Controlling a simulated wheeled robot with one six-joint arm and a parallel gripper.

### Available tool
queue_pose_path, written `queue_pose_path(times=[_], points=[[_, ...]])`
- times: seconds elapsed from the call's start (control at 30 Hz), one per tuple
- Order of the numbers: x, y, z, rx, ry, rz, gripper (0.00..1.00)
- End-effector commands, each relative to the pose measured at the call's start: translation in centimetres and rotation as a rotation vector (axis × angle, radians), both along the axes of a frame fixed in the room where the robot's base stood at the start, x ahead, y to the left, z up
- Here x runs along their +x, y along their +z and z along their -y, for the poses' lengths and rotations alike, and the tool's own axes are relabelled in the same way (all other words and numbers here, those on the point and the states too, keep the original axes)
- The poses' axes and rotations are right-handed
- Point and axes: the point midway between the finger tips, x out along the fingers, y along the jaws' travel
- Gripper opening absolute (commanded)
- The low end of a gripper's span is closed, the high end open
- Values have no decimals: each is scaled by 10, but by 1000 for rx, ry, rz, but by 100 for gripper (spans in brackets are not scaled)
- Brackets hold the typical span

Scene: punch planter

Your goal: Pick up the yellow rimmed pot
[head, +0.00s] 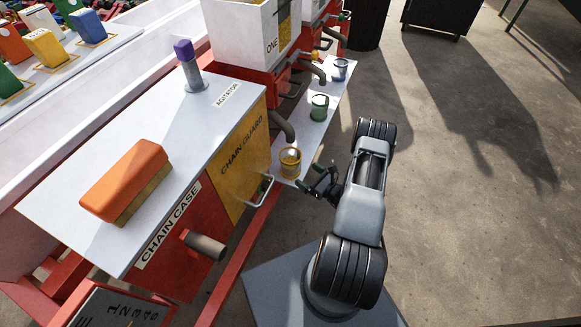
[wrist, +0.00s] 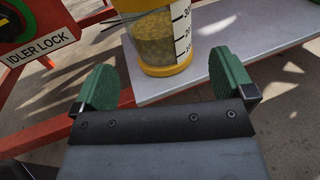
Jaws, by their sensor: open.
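The yellow rimmed pot (head: 290,162) stands upright near the close end of a narrow white shelf (head: 313,130). In the wrist view the pot (wrist: 160,42) is a clear container with yellowish contents, scale marks and a yellow base band; its top is cut off by the frame. My gripper (head: 322,183) is just right of the pot in the head view. In the wrist view my gripper (wrist: 162,85) has its green fingertips apart, with the pot beyond and between them. The fingers do not appear to touch the pot.
A green rimmed pot (head: 319,107) and a blue rimmed pot (head: 340,69) stand farther along the shelf. Curved spouts (head: 283,126) jut over the shelf from the machine. A metal handle (head: 266,190) is left of the pot. An orange brush (head: 127,182) lies on the chain case.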

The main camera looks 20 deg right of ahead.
Motion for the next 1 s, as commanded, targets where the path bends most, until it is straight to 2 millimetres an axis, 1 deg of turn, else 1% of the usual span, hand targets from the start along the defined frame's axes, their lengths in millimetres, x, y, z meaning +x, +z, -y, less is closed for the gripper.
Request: queue_pose_path(times=[0.03, 0.1, 0.2, 0.43, 0.73, 0.87, 1.0], points=[[8, -1, -5, 0, 5, 1, 100], [17, -1, -9, -1, 4, 0, 100], [26, 0, -12, -1, 2, 0, 100], [36, 0, -17, -1, 0, 0, 100], [70, 1, -33, -1, 0, 0, 100], [77, 3, -36, 0, -2, 0, 100], [78, 3, -36, 0, -3, 0, 100]])
